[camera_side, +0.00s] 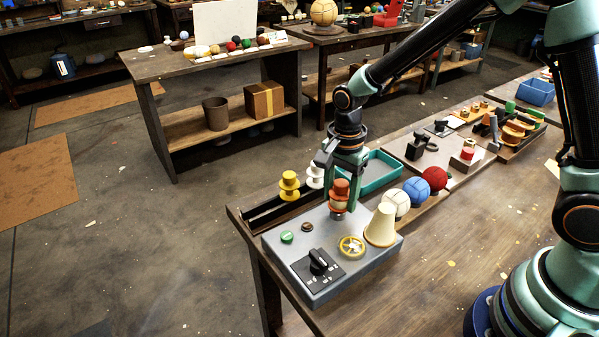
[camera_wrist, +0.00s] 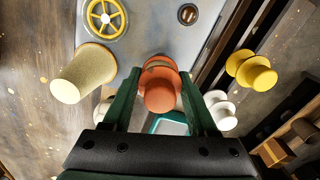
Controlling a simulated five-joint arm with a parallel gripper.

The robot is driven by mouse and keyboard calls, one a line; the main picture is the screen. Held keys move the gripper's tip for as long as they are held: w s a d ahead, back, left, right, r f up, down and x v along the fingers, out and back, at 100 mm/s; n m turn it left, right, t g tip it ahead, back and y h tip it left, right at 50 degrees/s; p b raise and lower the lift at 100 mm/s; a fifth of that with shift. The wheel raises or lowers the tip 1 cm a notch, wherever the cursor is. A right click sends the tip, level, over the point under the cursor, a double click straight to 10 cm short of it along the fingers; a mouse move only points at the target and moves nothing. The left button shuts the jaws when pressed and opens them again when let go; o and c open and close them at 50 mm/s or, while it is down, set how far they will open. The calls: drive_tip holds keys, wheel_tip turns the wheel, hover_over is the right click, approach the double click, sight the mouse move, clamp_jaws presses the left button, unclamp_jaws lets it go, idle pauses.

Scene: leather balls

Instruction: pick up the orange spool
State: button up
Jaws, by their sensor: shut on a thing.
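The orange spool (camera_side: 340,187) is between the fingers of my gripper (camera_side: 344,180), above the back edge of the grey control panel (camera_side: 345,275). In the wrist view the orange spool (camera_wrist: 160,92) shows end-on between the two green fingers of my gripper (camera_wrist: 158,98), which are shut on it. A short grey piece shows just under the spool in the side view. I cannot tell whether the spool touches it. A white spool (camera_side: 315,176) and a yellow spool (camera_side: 289,185) stand to its left, near a dark rack.
A cream cone (camera_side: 381,225) and a yellow handwheel (camera_side: 351,246) are on the panel, close to my gripper. A white ball (camera_side: 396,203), a blue ball (camera_side: 417,191) and a red ball (camera_side: 435,178) lie to the right. A teal tray (camera_side: 382,172) is behind. The front-right tabletop is clear.

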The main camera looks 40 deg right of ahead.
sight(342, 182)
wheel_tip(342, 182, up, 19)
drive_tip(key=shift+f, duration=6.55)
